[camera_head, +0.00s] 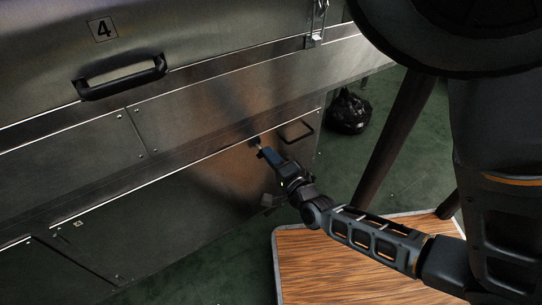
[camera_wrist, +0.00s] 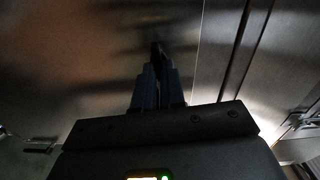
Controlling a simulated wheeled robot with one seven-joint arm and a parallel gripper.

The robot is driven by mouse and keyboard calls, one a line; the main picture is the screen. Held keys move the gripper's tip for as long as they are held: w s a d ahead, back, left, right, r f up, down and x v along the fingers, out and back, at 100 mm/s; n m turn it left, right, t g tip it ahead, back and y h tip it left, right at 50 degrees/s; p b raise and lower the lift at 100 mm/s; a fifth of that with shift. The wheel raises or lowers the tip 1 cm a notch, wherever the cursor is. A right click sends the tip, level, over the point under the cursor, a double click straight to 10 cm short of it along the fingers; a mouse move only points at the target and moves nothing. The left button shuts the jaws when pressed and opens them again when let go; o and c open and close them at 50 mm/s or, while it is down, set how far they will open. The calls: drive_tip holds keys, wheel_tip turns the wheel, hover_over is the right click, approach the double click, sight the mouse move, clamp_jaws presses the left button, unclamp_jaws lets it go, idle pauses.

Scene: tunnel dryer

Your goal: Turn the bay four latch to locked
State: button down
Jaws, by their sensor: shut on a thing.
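My gripper (camera_head: 261,149) is at the metal front of the dryer, at the upper edge of the lower panel (camera_head: 170,215). Its fingers are shut on a small latch piece (camera_head: 256,142), which I take for the bay four latch. Most of it is hidden by the fingers, so its angle cannot be told. In the wrist view the blue-grey fingers of my gripper (camera_wrist: 160,75) close around a narrow dark piece (camera_wrist: 156,50) against the blurred metal. A small plate (camera_head: 78,223), too small to read surely, is on the lower panel. A larger plate marked 4 (camera_head: 102,29) is on the hood above.
A black handle (camera_head: 120,77) is on the hood, and a metal toggle clasp (camera_head: 315,24) hangs at upper right. A dark pull handle (camera_head: 296,131) sticks out right of my gripper. A black bag (camera_head: 349,111) and a wood-topped surface (camera_head: 340,270) stand on or above the green floor.

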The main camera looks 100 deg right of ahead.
drive_tip(key=shift+m, duration=0.6)
drive_tip(key=shift+f+m, duration=0.1)
drive_tip(key=shift+m, duration=0.2)
drive_tip(key=c, duration=1.2)
unclamp_jaws()
drive_tip(key=shift+s+a, duration=0.1)
drive_tip(key=p+v, duration=0.1)
drive_tip(key=v, duration=0.6)
drive_tip(key=shift+s+a, duration=0.15)
drive_tip(key=shift+a, duration=0.15)
